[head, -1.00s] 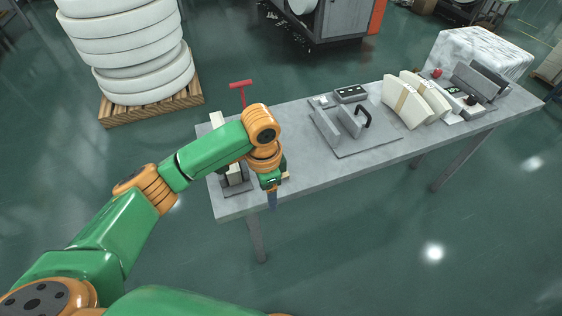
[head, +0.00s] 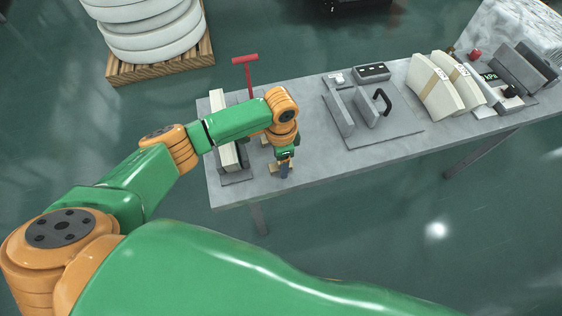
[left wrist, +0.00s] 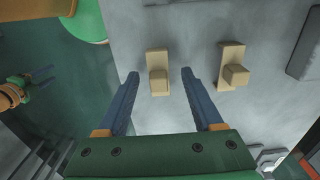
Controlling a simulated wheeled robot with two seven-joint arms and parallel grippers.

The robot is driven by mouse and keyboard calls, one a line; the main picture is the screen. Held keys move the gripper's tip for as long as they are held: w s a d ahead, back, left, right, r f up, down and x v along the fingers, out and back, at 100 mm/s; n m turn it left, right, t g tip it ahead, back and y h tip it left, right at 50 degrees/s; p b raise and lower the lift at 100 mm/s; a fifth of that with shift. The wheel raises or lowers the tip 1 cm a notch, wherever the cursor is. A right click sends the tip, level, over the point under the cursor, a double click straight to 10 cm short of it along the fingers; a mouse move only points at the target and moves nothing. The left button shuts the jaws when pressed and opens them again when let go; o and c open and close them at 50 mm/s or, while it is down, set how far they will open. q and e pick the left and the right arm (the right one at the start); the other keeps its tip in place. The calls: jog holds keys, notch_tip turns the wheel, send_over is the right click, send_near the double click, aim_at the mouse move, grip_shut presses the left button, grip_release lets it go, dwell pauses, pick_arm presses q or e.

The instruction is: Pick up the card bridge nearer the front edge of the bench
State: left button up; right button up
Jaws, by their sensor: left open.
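Two small tan card bridges lie on the grey bench. The one nearer the front edge (left wrist: 158,72) is between the blue fingertips of my left gripper (left wrist: 159,74) in the left wrist view; I cannot tell how far the tips are above it. The other card bridge (left wrist: 232,67) is farther in, to the right. In the head view my left gripper (head: 284,172) is low over the bench's front edge and mostly hides the near bridge (head: 273,168). My left gripper is open and empty. My right gripper (left wrist: 38,78) shows small in the left wrist view, its jaws unclear.
A grey stand with pale cards (head: 229,155) is just left of my left gripper, with a red T-handle (head: 247,75) behind. A grey fixture plate (head: 400,128) and curved pale card stacks (head: 436,88) are to the right. The bench (head: 325,155) is bare between.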

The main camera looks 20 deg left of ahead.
pick_arm(q)
jog(key=shift+s+r, duration=0.1)
jog(key=shift+s, duration=0.05)
grip_shut()
